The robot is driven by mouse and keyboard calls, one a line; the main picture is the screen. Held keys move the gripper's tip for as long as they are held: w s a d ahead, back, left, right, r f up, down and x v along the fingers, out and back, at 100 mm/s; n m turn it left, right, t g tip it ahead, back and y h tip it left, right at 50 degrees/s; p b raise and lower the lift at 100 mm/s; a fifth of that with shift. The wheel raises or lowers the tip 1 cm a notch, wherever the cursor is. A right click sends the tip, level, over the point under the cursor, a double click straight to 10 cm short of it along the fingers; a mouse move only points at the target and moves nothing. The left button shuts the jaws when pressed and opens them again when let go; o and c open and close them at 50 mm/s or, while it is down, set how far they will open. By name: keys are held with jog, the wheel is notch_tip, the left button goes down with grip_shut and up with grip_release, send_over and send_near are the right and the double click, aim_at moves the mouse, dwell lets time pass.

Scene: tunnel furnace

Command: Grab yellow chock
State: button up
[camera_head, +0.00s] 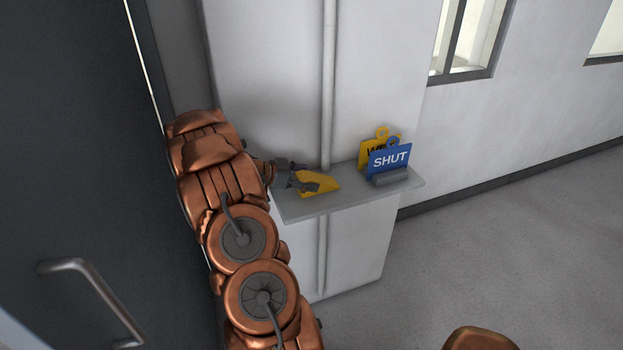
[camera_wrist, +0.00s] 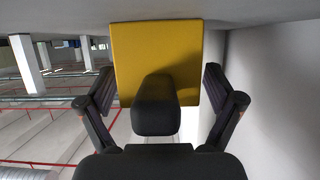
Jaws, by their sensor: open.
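The yellow chock (camera_head: 319,182) is a wedge lying on the left part of a grey shelf (camera_head: 350,189). My gripper (camera_head: 307,181) reaches in from the left at the chock, low over the shelf. In the wrist view the chock (camera_wrist: 157,52) fills the upper middle between the open fingers of my gripper (camera_wrist: 160,92). A dark central finger or palm part covers the chock's lower middle. I cannot tell whether that part touches it.
A blue SHUT sign (camera_head: 389,160) and a yellow sign (camera_head: 368,152) behind it stand in a holder at the shelf's right. A white pillar (camera_head: 270,60) with a vertical pipe (camera_head: 328,90) is behind the shelf. A dark door with a handle (camera_head: 85,275) is close on the left. Floor at right is clear.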

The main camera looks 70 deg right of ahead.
jog(key=shift+s+d+f, duration=0.1)
jog(key=shift+s+d, duration=0.1)
jog(key=shift+s, duration=0.05)
jog(key=c, duration=1.7)
